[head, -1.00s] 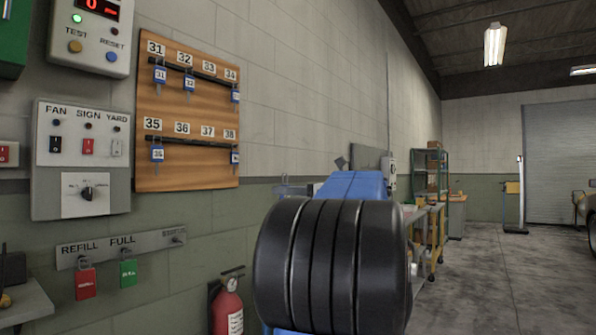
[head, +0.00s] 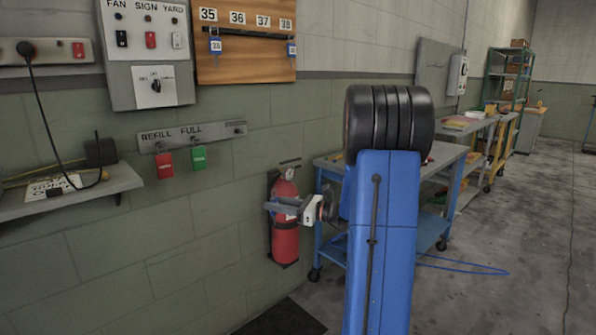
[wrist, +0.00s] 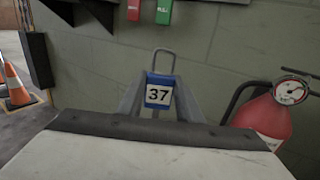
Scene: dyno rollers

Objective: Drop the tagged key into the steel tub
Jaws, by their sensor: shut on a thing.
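The tagged key (wrist: 158,92) has a blue tag with a white label reading 37, and a grey metal loop shows above the tag. It is held between the two grey fingers of my gripper (head: 282,209), seen from behind in the wrist view. In the head view my gripper is in front of the fire extinguisher, and the key is too small to make out. My gripper is shut on the key. The steel tub is not in view in either picture.
The red fire extinguisher (head: 285,235) hangs on the wall near my gripper. A shelf (head: 75,196) with a cable juts out at left. REFILL and FULL tags (head: 182,160) hang from a rail. A blue workbench (head: 440,180) stands at right; open floor (head: 500,270) lies beyond.

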